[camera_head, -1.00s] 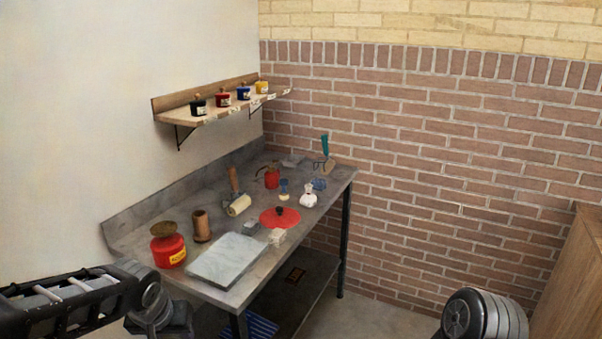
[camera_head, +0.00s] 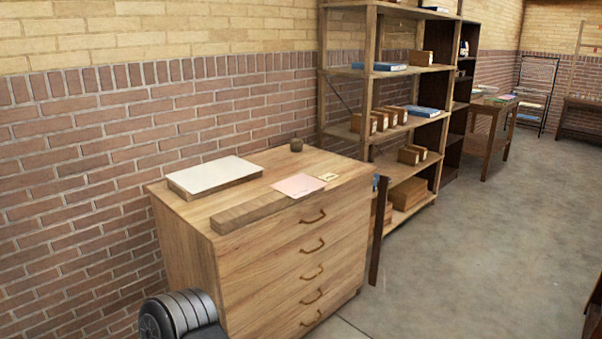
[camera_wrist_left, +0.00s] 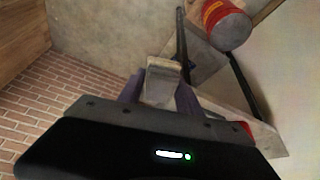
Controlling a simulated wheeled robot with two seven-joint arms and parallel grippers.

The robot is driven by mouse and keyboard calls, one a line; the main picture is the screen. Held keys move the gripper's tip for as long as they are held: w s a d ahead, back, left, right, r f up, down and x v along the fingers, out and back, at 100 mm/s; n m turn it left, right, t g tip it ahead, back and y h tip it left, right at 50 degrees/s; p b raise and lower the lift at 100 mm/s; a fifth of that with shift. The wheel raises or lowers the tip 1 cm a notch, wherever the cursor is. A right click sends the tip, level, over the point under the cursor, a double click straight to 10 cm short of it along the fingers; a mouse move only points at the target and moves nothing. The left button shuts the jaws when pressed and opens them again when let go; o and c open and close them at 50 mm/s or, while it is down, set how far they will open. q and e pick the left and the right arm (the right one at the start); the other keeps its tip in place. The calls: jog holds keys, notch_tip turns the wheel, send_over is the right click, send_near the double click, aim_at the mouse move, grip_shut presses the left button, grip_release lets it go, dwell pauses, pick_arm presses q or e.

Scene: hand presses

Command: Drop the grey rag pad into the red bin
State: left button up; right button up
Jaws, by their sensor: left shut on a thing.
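In the left wrist view my left gripper (camera_wrist_left: 158,98) is shut on a small pale grey, block-like piece (camera_wrist_left: 162,72), which I take to be the grey rag pad. A red, round container with a yellow band (camera_wrist_left: 228,22), which looks like the red bin, is at the upper right of that view, beyond and apart from the gripper. The head view shows neither the bin nor my left gripper.
A wooden drawer cabinet (camera_head: 290,270) stands by the brick wall with a pale slab (camera_head: 215,172) on top. Wooden shelves (camera_head: 405,75) hold boxes and blue items. Floor (camera_head: 470,260) is clear at right. A grey bench surface (camera_wrist_left: 205,62) shows in the wrist view.

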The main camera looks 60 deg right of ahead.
pick_arm(q)
jog(key=w+a+f+n+y+b, duration=0.1)
jog(key=w+a+f+n+b, duration=0.1)
jog(key=a+f+b, duration=1.6)
jog(key=w+a+f, duration=0.1)
jog(key=a+f, duration=0.2)
jog(key=a, duration=0.2)
jog(key=shift+w+f, duration=0.15)
notch_tip(320, 180, down, 6)
jog(key=b, duration=0.4)
jog(key=shift+b, duration=0.3)
jog(key=o, duration=1.4)
